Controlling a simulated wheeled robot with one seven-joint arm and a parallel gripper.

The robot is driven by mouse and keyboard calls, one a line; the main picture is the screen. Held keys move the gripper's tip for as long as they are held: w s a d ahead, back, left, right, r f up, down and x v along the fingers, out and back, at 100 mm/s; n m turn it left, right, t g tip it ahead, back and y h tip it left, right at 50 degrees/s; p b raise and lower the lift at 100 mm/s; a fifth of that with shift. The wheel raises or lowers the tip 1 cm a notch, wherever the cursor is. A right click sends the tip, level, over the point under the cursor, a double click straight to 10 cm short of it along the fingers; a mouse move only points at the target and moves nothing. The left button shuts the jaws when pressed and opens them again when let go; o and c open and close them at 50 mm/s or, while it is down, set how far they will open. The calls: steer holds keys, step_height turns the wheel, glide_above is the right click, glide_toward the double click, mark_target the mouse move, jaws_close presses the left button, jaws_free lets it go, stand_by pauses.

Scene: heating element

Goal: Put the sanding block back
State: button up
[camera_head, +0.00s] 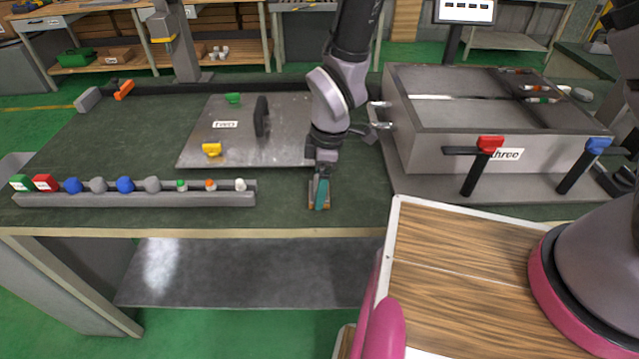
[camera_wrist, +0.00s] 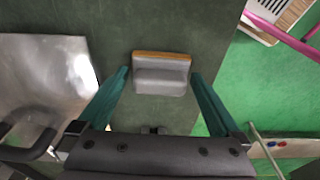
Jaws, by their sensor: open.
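The sanding block (camera_wrist: 161,74) is a grey block with an orange-brown strip along one long edge. It lies on the dark green table top near the front edge, and in the head view it is mostly hidden behind my fingers, with a bit of brown showing (camera_head: 312,206). My gripper (camera_head: 319,192) is open and points down over it. In the wrist view the teal fingertips stand on either side of the block, with a small gap on each side. I cannot tell how far the tips are above the table.
Left of my gripper, a grey rail (camera_head: 135,200) holds several coloured knobs and blocks. Behind it lies a metal plate (camera_head: 200,150) with a black handle and yellow and green clips. A large grey box (camera_head: 440,152) with red and blue clamps stands to the right.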

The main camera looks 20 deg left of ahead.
step_height(320, 180, up, 12)
steer(key=d, duration=0.1)
steer(key=w+d+r+m+t+y, duration=0.1)
steer(key=w+d+r+m+t, duration=0.1)
steer(key=w+d+r+m, duration=0.65)
steer(key=w+d+r+m+t+y, duration=0.1)
steer(key=w+d+r+m, duration=0.35)
steer(key=d+r, duration=0.7)
steer(key=s+d+r+m+t, duration=0.1)
steer(key=s+d+r+m, duration=0.1)
steer(key=d, duration=0.4)
steer(key=s+d+r+m+t+h, duration=0.1)
steer(key=s+d+r+m+t, duration=0.1)
steer(key=d+r+m, duration=0.3)
steer(key=s+d+r+m+t, duration=0.1)
steer(key=s+d+r+m, duration=0.1)
steer(key=d+m, duration=0.3)
steer(key=d+r, duration=0.1)
steer(key=d, duration=0.2)
steer(key=shift+s+r+m+t, duration=0.2)
steer(key=shift+s+m+t, duration=0.1)
steer(key=shift+s+m, duration=0.1)
